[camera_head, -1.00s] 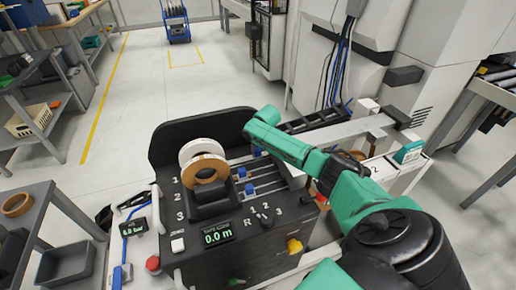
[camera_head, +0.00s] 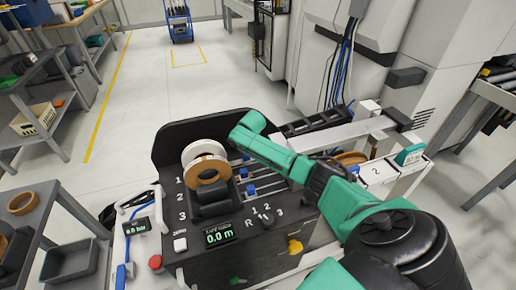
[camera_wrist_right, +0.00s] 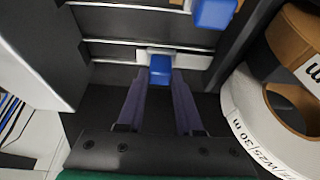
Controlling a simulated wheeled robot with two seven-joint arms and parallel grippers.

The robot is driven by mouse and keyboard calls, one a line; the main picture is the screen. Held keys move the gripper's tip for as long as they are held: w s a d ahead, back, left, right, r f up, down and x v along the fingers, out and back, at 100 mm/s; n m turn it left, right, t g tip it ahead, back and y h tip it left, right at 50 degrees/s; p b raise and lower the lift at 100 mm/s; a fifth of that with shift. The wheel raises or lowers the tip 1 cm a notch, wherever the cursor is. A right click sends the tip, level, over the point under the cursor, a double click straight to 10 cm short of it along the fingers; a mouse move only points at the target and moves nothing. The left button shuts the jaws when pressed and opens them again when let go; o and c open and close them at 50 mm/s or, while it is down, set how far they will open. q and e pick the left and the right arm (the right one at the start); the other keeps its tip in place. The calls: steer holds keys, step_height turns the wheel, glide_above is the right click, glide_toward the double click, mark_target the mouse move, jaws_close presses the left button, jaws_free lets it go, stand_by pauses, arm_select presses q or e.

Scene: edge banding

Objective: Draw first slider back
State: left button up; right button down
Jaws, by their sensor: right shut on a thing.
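The first slider's blue knob (camera_wrist_right: 160,68) sits on a white carriage on its rail, between the two fingers of my right gripper (camera_wrist_right: 160,82). The gripper is shut on it. In the head view this knob (camera_head: 246,157) is a small blue spot beside my green wrist, which hides the fingertips. The second slider's blue knob (camera_head: 243,172) is on the middle rail and also shows at the top of the right wrist view (camera_wrist_right: 214,12). The third slider's blue knob (camera_head: 251,190) is on the nearest rail. My left gripper is out of view.
White and brown tape rolls (camera_head: 207,165) stand left of the rails, close to the fingers. The black panel carries a display reading 0.0 m (camera_head: 219,235) and a selector knob (camera_head: 268,218). A white-fronted bin marked 2 (camera_head: 376,171) is at the right.

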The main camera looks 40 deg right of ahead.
steer(key=a, duration=0.2)
steer(key=w+a, duration=0.1)
steer(key=shift+w+a, duration=0.15)
steer(key=shift+a, duration=0.25)
steer(key=shift+d, duration=0.1)
steer(key=c, duration=0.6)
jaws_free()
steer(key=shift+o, duration=0.2)
